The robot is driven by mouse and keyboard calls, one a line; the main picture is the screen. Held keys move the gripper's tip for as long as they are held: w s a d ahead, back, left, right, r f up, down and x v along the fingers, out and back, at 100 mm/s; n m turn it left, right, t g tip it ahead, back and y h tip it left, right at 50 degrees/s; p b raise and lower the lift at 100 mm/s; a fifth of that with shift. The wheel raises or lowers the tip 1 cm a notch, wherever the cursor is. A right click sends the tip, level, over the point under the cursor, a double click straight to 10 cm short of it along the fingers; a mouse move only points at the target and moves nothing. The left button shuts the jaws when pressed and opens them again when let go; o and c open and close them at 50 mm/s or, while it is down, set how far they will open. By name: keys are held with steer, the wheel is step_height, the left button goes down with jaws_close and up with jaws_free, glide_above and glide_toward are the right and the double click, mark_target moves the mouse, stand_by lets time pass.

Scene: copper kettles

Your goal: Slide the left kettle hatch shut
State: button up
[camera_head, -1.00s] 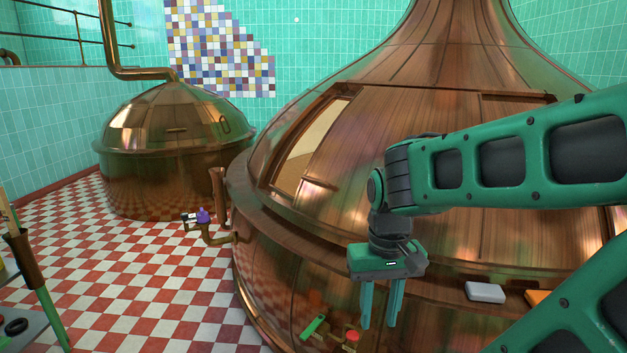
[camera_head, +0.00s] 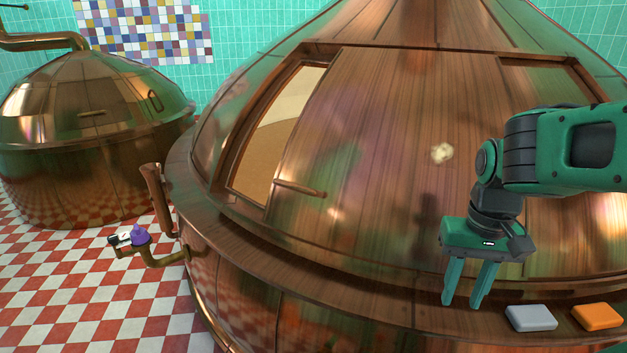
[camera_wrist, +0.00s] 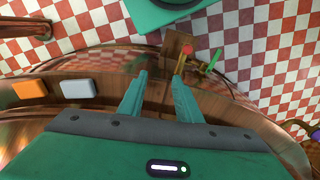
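The large copper kettle (camera_head: 400,130) fills the middle of the head view. Its left hatch is a framed opening (camera_head: 275,135) that stands partly open, with a pale tan interior showing. A copper sliding panel (camera_head: 350,125) with a bar handle (camera_head: 300,188) covers the part to the right of the opening. My gripper (camera_head: 467,303) points down in front of the kettle's rim, well to the right of the handle. Its two green fingers are apart with nothing between them. The wrist view also shows the gripper fingers (camera_wrist: 160,75) apart and empty; the hatch is not in that view.
A grey block (camera_head: 531,318) and an orange block (camera_head: 597,317) lie on the kettle's ledge, right of my gripper. A pipe with a purple-topped valve (camera_head: 140,236) sticks out at the left. A smaller copper kettle (camera_head: 85,130) stands behind left.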

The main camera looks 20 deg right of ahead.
steer(key=shift+o, duration=0.6)
steer(key=shift+w+a, duration=0.3)
steer(key=shift+a, duration=0.1)
steer(key=n+t+y, duration=0.6)
steer(key=n+t, duration=0.7)
steer(key=n, duration=0.7)
glide_toward(292, 187)
steer(key=x, duration=0.7)
steer(key=d+x, duration=0.1)
steer(key=x, duration=0.3)
steer(key=shift+w+f, duration=0.15)
steer(key=shift+w, duration=0.05)
steer(key=shift+c, duration=0.6)
